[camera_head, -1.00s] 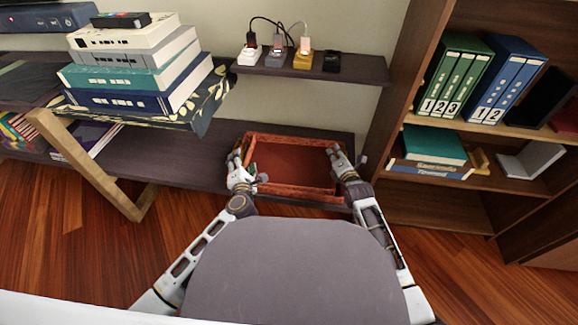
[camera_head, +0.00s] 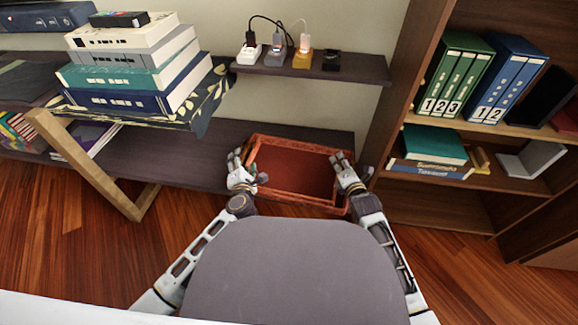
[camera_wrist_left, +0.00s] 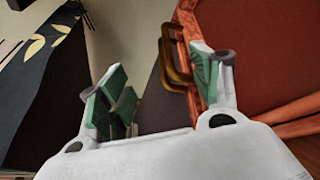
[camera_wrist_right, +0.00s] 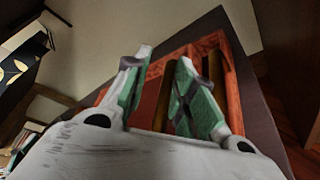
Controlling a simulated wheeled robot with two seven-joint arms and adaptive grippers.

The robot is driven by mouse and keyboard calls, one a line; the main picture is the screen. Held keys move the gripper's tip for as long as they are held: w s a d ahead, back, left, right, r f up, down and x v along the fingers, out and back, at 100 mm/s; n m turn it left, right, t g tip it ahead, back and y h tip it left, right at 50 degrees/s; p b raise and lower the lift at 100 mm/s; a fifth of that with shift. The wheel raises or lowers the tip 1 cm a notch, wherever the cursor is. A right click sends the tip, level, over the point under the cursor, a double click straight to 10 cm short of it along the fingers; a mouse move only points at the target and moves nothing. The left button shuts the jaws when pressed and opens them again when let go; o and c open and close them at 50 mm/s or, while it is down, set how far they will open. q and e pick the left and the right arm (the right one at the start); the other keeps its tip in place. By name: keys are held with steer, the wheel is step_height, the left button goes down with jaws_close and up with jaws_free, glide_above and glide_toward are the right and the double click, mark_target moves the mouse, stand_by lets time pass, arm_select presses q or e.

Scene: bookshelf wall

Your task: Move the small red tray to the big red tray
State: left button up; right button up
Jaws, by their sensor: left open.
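A red tray (camera_head: 297,166) with a carved wooden rim and brass-coloured handles is on the dark low shelf. It is the only red tray I can make out, and I cannot tell whether it is the small or the big one. My left gripper (camera_head: 243,172) is at its left side. In the left wrist view its fingers are apart, with the tray's handle (camera_wrist_left: 172,62) close to the right finger. My right gripper (camera_head: 344,168) is at the tray's right side. In the right wrist view its fingers (camera_wrist_right: 160,85) are apart over the tray's edge; contact is unclear.
A narrow shelf (camera_head: 300,68) with chargers hangs above the tray. A stack of books (camera_head: 135,70) stands on a patterned surface at the left. A brown bookcase (camera_head: 440,205) with binders stands close on the right. A grey rounded surface (camera_head: 295,275) fills the near middle.

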steer(key=shift+v, duration=1)
steer(key=shift+s+d+r, duration=0.1)
steer(key=shift+s+r, duration=0.15)
steer(key=shift+s, duration=0.15)
steer(key=shift+r, duration=0.15)
arm_select(q)
steer(key=shift+r+p, duration=0.65)
steer(key=shift+p, duration=0.15)
arm_select(e)
steer(key=shift+s+d, duration=0.2)
steer(key=shift+d, duration=1.2)
arm_select(q)
steer(key=shift+r+p, duration=0.65)
arm_select(e)
steer(key=d, duration=0.3)
steer(key=shift+s+d, duration=0.15)
steer(key=shift+s, duration=0.2)
